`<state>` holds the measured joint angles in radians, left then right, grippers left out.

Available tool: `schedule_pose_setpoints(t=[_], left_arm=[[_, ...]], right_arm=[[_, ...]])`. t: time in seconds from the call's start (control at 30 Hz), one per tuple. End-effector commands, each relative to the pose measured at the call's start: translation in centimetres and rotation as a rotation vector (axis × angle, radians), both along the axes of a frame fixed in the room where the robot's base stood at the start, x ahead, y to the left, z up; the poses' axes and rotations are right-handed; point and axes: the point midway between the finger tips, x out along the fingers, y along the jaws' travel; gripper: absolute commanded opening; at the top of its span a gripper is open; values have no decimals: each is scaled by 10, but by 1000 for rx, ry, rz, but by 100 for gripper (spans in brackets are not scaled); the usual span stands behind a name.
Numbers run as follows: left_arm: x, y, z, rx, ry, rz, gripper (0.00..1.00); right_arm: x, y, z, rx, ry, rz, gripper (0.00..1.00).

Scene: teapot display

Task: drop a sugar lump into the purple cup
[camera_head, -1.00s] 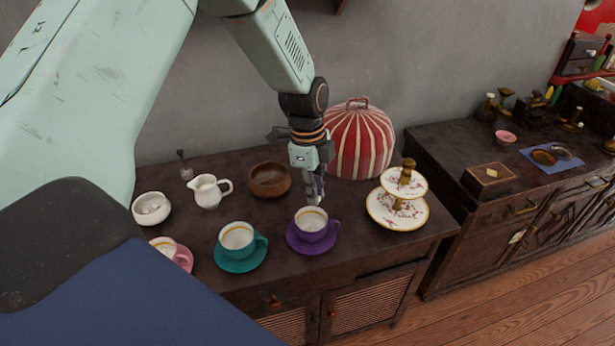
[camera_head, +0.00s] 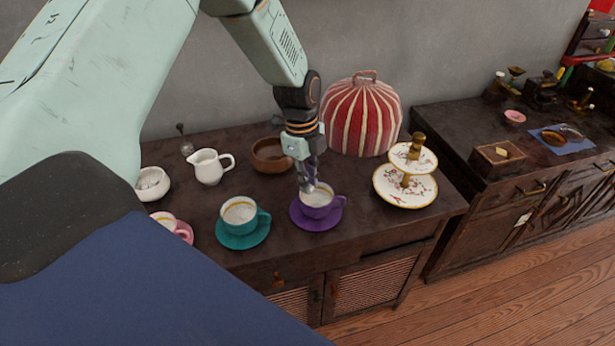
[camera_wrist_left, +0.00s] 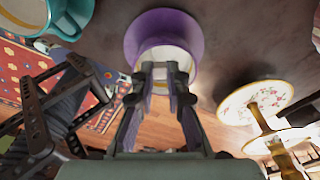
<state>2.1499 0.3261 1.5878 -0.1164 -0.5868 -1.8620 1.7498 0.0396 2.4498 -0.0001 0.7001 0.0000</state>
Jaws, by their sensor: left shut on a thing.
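The purple cup (camera_head: 317,201) stands upright on its purple saucer (camera_head: 331,219) near the front of the dark sideboard. My left gripper (camera_head: 308,187) points down with its fingertips at the cup's mouth. In the left wrist view the fingers (camera_wrist_left: 166,75) reach over the pale inside of the purple cup (camera_wrist_left: 167,50). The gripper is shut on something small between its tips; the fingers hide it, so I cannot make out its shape. A white bowl (camera_head: 152,184) at the left holds pale contents, too small to identify. My right gripper is not in view.
A teal cup (camera_head: 240,211) stands left of the purple one, with a pink cup (camera_head: 168,221) further left. A white jug (camera_head: 208,166), a wooden bowl (camera_head: 271,156) and a striped tea cosy (camera_head: 362,115) stand behind. A two-tier cake stand (camera_head: 405,187) is close on the right.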

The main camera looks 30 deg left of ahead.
Motion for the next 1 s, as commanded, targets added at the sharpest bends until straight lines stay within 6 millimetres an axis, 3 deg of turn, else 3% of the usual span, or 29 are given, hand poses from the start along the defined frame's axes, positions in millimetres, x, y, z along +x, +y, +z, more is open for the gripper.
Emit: schedule_pose_setpoints(t=[0.27,0.3,0.6,1.0], left_arm=[[0,0,-3,0,-1,0,6],[0,0,-3,0,-1,1,15],[0,0,-3,0,0,0,40],[0,1,5,0,-1,0,40]], right_arm=[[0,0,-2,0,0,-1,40],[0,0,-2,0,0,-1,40],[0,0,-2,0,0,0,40],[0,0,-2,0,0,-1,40]])
